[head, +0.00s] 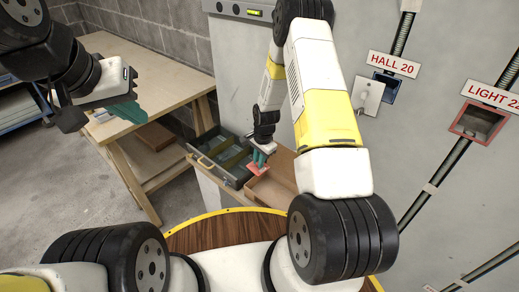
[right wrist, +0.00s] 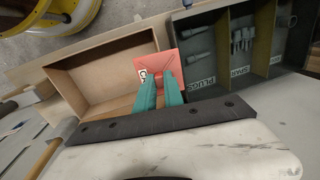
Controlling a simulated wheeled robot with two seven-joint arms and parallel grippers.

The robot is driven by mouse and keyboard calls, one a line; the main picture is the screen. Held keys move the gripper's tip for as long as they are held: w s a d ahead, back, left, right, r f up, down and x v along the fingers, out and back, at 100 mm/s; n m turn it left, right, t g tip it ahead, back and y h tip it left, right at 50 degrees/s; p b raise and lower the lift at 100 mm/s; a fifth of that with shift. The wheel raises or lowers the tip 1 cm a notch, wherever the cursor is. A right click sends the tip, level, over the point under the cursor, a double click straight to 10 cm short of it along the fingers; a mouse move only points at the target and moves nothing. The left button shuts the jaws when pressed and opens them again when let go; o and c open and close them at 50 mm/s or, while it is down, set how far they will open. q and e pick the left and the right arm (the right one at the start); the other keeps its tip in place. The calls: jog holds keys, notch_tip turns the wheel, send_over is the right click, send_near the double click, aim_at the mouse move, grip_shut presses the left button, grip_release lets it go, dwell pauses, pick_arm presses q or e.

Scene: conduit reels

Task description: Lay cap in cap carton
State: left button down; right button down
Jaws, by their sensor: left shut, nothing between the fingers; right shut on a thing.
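The cap, a flat salmon-red square plate (right wrist: 168,65), is held between the teal fingers of my right gripper (right wrist: 160,92). In the head view my right gripper (head: 259,158) holds the cap (head: 257,170) by the carton's left end. The cap carton, an open brown box (right wrist: 78,68), looks empty where I can see inside; it also shows in the head view (head: 262,192). In the wrist view the cap overlaps the carton's right end, and I cannot tell its height above it. A white label beside the cap is partly hidden. My left gripper (head: 128,111) is shut and empty, far left.
A grey compartment tray (right wrist: 222,88) with small parts stands beside the carton; it also shows in the head view (head: 200,160). A wooden workbench (head: 160,70) is at the left. The wall has an open red-framed box (head: 483,122) and a hanging white plate (head: 368,96).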

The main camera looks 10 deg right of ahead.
jog(key=shift+n+g+h, duration=0.3)
jog(key=shift+g+h, duration=0.1)
jog(key=shift+g, duration=0.3)
jog(key=shift+s+d+f, duration=0.4)
jog(key=shift+s+f, duration=0.1)
jog(key=shift+f, duration=1.45)
jog(key=shift+s+d+f, duration=0.45)
jog(key=shift+s+f, duration=0.05)
jog(key=shift+f, duration=1.4)
jog(key=shift+s+d+f, duration=0.4)
jog(key=shift+s+f, duration=0.1)
jog(key=shift+f, duration=1.45)
jog(key=shift+f, duration=0.4)
jog(key=c, duration=1.4)
grip_release()
jog(key=shift+o, duration=0.2)
notch_tip(320, 180, up, 10)
